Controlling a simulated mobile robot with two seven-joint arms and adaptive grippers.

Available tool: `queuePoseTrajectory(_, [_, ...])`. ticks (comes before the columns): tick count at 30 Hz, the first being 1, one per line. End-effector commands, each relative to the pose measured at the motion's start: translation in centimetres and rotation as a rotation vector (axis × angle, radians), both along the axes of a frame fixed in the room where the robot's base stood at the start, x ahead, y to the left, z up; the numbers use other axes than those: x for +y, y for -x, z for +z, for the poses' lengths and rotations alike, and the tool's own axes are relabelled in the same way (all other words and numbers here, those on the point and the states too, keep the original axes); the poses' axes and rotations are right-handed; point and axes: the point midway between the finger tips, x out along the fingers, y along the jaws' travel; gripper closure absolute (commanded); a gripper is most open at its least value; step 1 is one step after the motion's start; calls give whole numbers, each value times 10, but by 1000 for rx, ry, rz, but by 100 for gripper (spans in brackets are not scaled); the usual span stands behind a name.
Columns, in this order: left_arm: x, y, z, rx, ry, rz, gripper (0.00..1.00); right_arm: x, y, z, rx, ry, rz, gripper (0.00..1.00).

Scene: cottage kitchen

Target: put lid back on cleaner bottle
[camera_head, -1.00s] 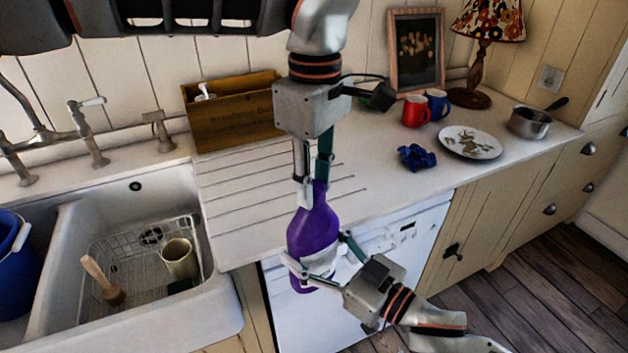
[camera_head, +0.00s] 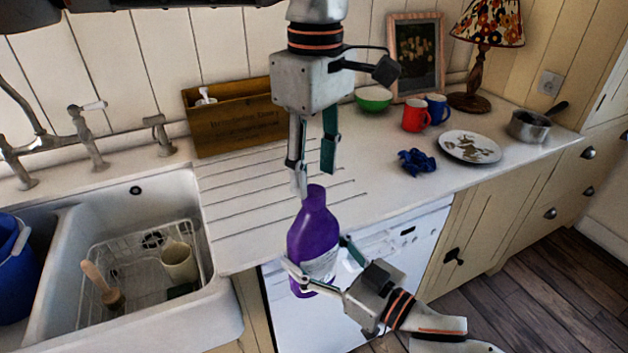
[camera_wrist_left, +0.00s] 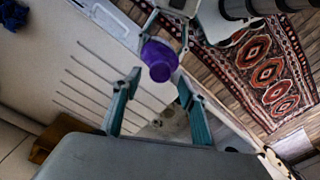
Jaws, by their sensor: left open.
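The purple cleaner bottle (camera_head: 313,236) stands upright in front of the counter edge, its pale label partly showing. My right gripper (camera_head: 319,260) is closed around its lower body. A purple cap-like piece, which looks like the lid (camera_wrist_left: 159,69), tops the bottle neck in the left wrist view; how tightly it sits cannot be told. My left gripper (camera_head: 315,181) is open and points down just above the bottle top, with its fingers apart and nothing held. In the left wrist view its two fingers (camera_wrist_left: 160,84) show on either side of the bottle top.
The sink (camera_head: 205,280) with a wire rack is at left, and a wooden box (camera_head: 235,125) stands behind the drainboard. A blue cloth (camera_head: 417,161), plate (camera_head: 470,147), mugs (camera_head: 416,114), green bowl (camera_head: 374,99) and saucepan (camera_head: 529,125) are on the right counter. The drainboard is clear.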

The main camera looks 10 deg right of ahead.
Motion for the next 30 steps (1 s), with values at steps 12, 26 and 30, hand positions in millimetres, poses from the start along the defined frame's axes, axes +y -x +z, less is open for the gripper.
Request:
queuePoseTrajectory(12, [0, 0, 7, 1, -1, 8, 60, 0, 0, 1, -2, -2, 0, 94])
queuePoseTrajectory(26, [-1, 0, 20, -6, 0, 634, 60, 0, 0, 1, -2, -2, 0, 94])
queuePoseTrajectory(30, [-1, 0, 25, -7, -1, 901, 60, 0, 0, 1, -2, -2, 0, 94])
